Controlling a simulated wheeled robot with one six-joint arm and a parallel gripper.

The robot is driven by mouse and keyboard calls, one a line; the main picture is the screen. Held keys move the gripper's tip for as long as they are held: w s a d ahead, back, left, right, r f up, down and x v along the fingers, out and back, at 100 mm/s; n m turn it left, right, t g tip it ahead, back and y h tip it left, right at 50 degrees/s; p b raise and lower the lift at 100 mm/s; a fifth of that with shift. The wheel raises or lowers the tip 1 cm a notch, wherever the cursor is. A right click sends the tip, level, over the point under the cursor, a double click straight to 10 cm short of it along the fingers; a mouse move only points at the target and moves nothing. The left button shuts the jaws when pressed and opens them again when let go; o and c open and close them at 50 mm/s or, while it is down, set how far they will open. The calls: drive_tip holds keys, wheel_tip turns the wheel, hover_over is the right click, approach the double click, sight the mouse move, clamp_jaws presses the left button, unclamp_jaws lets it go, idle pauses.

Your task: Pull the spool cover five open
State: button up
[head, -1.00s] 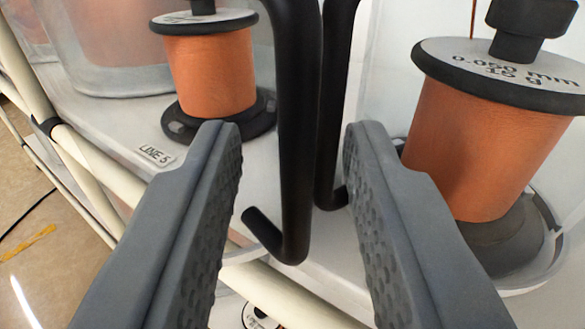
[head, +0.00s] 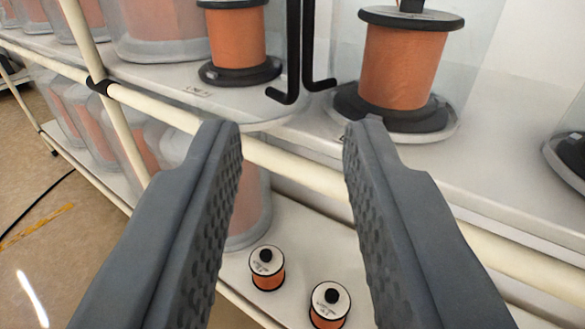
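The line five spool (head: 237,38) is orange copper wire on a black base on the upper shelf. A small label (head: 195,92), blurred now, lies in front of it. To its right are two black bent handle bars (head: 291,55) and (head: 308,50), their hooked lower ends turned opposite ways. The clear cover is hard to make out; I cannot tell which bar belongs to it or how far it is open. My gripper (head: 290,135) is open and empty, below and in front of the bars, apart from them.
Another large spool (head: 400,65) stands behind clear plastic to the right. A cream rail (head: 270,160) runs along the shelf front. Two small spools (head: 267,268) and (head: 328,303) stand on the lower shelf. More covered spools (head: 85,115) are at left.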

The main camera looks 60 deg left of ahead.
drive_tip(key=shift+v, duration=1.55)
